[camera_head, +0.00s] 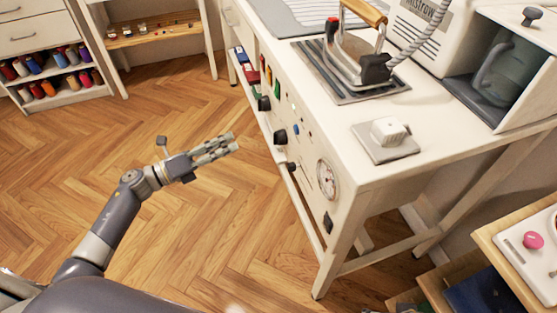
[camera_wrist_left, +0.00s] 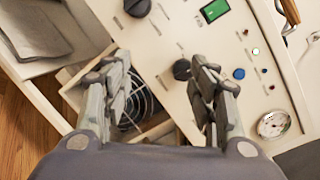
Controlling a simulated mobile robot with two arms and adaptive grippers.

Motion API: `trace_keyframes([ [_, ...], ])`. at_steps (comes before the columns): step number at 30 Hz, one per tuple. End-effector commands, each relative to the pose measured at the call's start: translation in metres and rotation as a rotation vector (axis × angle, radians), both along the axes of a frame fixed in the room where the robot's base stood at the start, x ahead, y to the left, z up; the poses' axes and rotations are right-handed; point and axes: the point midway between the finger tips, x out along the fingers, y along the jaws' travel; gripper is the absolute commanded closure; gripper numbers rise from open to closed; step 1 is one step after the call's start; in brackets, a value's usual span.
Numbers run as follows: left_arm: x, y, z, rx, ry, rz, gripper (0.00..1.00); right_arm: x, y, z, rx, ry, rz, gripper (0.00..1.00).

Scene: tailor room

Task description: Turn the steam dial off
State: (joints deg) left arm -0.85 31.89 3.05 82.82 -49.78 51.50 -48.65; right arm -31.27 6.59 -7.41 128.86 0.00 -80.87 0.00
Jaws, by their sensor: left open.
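The ironing station's front panel (camera_head: 305,160) carries several black dials. In the head view these include an upper dial (camera_head: 264,103), a middle dial (camera_head: 280,136) and a lower dial (camera_head: 291,167). Their labels are too small to read, so I cannot tell which is the steam dial. My left gripper (camera_head: 226,146) is open and empty, to the left of the panel and pointing towards it. In the left wrist view a black dial (camera_wrist_left: 182,69) shows between the spread fingers (camera_wrist_left: 160,66), nearer the right finger. Another dial (camera_wrist_left: 137,8) is at the top. My right gripper is not in view.
A pressure gauge (camera_head: 327,180) sits low on the panel; a blue button (camera_wrist_left: 239,73) and green display (camera_wrist_left: 214,11) show in the wrist view. An iron (camera_head: 355,55) stands on the table top. A drawer unit (camera_head: 540,240) is at lower right. The floor (camera_head: 190,230) around the gripper is clear.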

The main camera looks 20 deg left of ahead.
Motion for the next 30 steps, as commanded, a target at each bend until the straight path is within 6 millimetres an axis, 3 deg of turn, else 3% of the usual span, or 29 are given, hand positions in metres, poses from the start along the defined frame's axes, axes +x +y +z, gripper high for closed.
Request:
trace_keyframes([
  [6, -0.017, -0.017, 0.009, 0.231, -0.208, -0.161, 0.46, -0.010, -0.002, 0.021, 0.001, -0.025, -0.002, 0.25],
  [11, -0.019, -0.024, 0.014, 0.274, -0.247, -0.192, 0.46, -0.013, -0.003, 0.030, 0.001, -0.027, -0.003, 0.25],
  [30, 0.037, -0.104, 0.015, 0.269, -0.243, -0.189, 0.46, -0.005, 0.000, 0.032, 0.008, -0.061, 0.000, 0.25],
])
